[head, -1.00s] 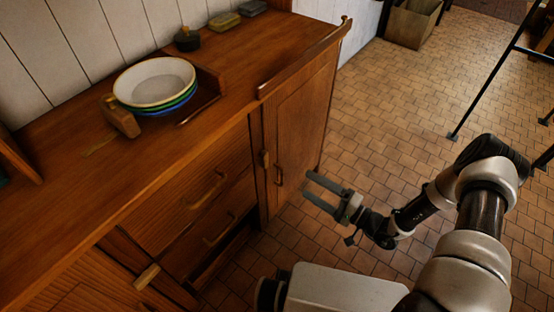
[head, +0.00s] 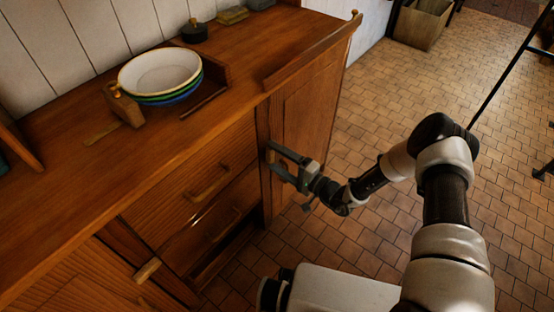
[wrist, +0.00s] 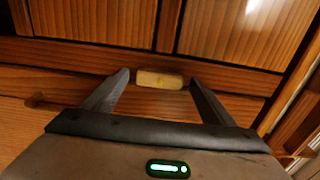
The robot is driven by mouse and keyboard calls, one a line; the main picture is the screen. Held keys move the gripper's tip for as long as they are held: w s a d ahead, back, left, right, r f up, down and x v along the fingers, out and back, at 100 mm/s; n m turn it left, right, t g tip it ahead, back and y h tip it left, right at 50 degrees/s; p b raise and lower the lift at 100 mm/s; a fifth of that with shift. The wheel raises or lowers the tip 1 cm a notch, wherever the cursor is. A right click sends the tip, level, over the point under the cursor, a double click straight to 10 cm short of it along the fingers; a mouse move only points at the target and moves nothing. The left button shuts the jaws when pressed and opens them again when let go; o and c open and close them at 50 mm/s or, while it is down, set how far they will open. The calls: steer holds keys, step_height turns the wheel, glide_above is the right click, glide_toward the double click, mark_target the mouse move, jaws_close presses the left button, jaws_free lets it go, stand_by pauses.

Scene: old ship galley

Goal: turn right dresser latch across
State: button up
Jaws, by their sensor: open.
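The right dresser latch is a small pale wooden block (wrist: 160,79) on the post between the drawers and the right door (head: 310,110). In the wrist view it lies lengthwise along the post, with a finger near each end. My gripper (head: 272,156) is open at the post, its fingers pointing at the dresser. In the wrist view the latch sits between the fingertips, with a small gap at each side. In the head view the fingers mostly hide the latch.
A second pale latch (head: 147,272) is at the lower left of the dresser. Drawer handles (head: 210,182) stick out left of my gripper. Stacked bowls (head: 160,74) stand on the dresser top. The tiled floor (head: 400,90) to the right is clear near the dresser.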

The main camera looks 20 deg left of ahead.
steer(key=shift+c, duration=0.4)
steer(key=c, duration=1)
steer(key=shift+m, duration=0.4)
steer(key=m, duration=0.3)
steer(key=shift+m, duration=0.3)
steer(key=m, duration=0.9)
steer(key=shift+m, duration=2.3)
